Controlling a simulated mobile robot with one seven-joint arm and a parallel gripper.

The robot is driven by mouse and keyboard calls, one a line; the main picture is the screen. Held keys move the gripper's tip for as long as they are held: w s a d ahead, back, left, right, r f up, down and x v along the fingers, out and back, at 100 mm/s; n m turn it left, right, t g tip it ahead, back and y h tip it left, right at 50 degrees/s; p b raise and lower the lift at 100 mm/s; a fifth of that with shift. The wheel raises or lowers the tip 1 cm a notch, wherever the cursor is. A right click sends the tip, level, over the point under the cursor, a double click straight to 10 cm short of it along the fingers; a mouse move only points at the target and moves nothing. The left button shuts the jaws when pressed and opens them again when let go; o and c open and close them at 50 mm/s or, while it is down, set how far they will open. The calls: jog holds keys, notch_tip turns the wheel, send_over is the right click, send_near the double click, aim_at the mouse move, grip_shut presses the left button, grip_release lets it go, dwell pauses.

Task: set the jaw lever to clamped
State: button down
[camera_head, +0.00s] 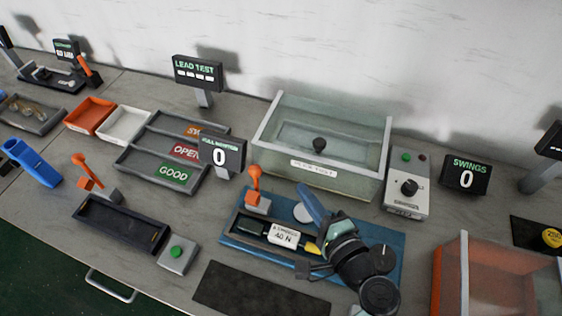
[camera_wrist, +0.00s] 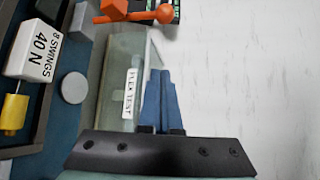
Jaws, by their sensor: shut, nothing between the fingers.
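An orange lever with a round knob (camera_head: 255,181) stands roughly upright on a pale block at the back left of the blue fixture (camera_head: 393,243). Its knob and orange base show at the top of the wrist view (camera_wrist: 140,12). A block labelled "8 swings 40 N" (camera_head: 285,233) lies in the fixture's dark channel, with a yellow tip beside it. My gripper (camera_head: 304,190) has blue fingers, shut and empty, to the right of the lever and apart from it. The shut fingers also show in the wrist view (camera_wrist: 160,75). My wrist hides the fixture's right part.
The glass flex test tank (camera_head: 330,188) stands behind the fixture. A grey disc (camera_wrist: 74,88) is near my fingers. A second orange lever (camera_head: 86,170) leans left beside a dark tray (camera_head: 120,224). A control box (camera_head: 407,185) stands right of the tank.

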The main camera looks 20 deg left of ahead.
jog(key=shift+s+a, duration=0.1)
jog(key=shift+s, duration=0.05)
jog(key=p, duration=0.4)
send_over(256, 188)
jog(key=w+d, duration=0.2)
jog(key=d, duration=0.1)
jog(key=shift+s+f+b, duration=0.2)
jog(key=shift+f+b, duration=0.1)
jog(key=shift+f, duration=0.15)
jog(key=shift+s+f+b, duration=0.1)
jog(key=shift+f+b, duration=0.05)
jog(key=shift+b, duration=0.35)
jog(key=shift+s, duration=0.15)
jog(key=shift+s+b, duration=0.15)
jog(key=shift+b, duration=0.3)
